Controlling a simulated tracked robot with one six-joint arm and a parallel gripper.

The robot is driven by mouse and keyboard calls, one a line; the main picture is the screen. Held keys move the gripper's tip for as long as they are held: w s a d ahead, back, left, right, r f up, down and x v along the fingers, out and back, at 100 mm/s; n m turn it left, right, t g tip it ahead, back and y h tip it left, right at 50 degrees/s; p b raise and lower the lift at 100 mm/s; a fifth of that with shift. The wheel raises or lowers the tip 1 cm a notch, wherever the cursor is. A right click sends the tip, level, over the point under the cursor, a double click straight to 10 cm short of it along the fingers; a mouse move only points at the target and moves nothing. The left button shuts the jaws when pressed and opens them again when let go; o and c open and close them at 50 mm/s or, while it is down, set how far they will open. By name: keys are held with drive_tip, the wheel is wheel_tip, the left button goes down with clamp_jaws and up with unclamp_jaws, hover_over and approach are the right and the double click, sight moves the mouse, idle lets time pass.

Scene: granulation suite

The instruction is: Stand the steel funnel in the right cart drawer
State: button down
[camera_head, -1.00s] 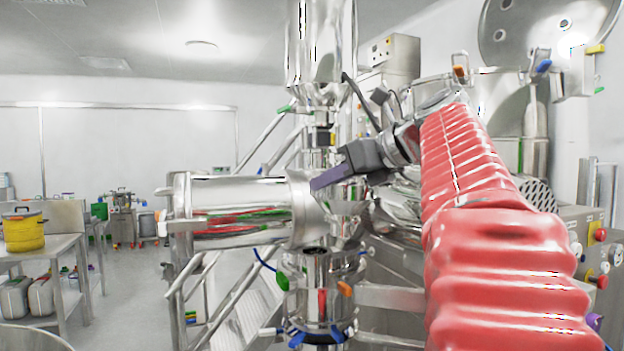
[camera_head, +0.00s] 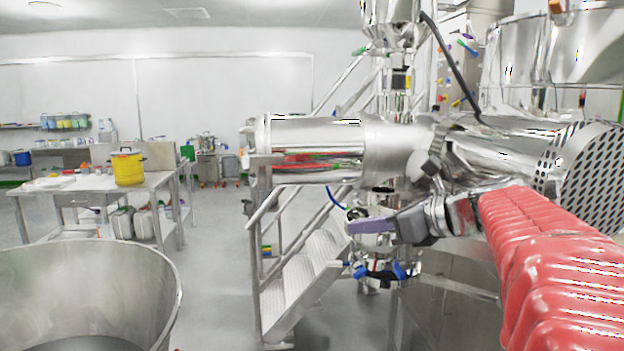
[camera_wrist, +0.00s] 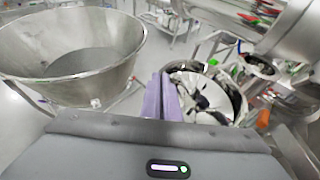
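My gripper (camera_head: 360,228) reaches in from the right in the head view, in front of the steel machinery. Its purple fingers (camera_wrist: 166,97) lie side by side in the wrist view, with no gap that I can make out and nothing held between them. I cannot pick out the steel funnel or the right cart drawer for certain in either view. A large, wide-mouthed steel vessel (camera_head: 150,262) stands at the lower left, apart from my gripper. It also shows at the left of the wrist view (camera_wrist: 112,78).
A horizontal steel cylinder (camera_head: 325,140) and steps (camera_head: 300,285) stand beyond my gripper. A steel table (camera_head: 152,184) at the left bears a yellow pot (camera_head: 127,168). A perforated steel disc (camera_head: 590,175) is at the right. Grey floor is open between table and steps.

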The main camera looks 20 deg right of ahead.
drive_tip(key=w+a+f+n+g+y, duration=0.1)
drive_tip(key=a+f, duration=0.5)
drive_tip(key=f, duration=0.9)
drive_tip(key=w+a+f+n+g+y, duration=0.2)
drive_tip(key=a+f, duration=0.5)
drive_tip(key=f, duration=0.9)
drive_tip(key=w+a+f+n+g+y, duration=0.1)
drive_tip(key=w+a+f+n+y, duration=0.2)
drive_tip(key=a+f, duration=0.4)
wheel_tip(320, 180, down, 9)
drive_tip(key=shift+f+n+g, duration=0.15)
drive_tip(key=shift+n+g, duration=0.15)
drive_tip(key=shift+n, duration=0.1)
drive_tip(key=shift+a, duration=0.2)
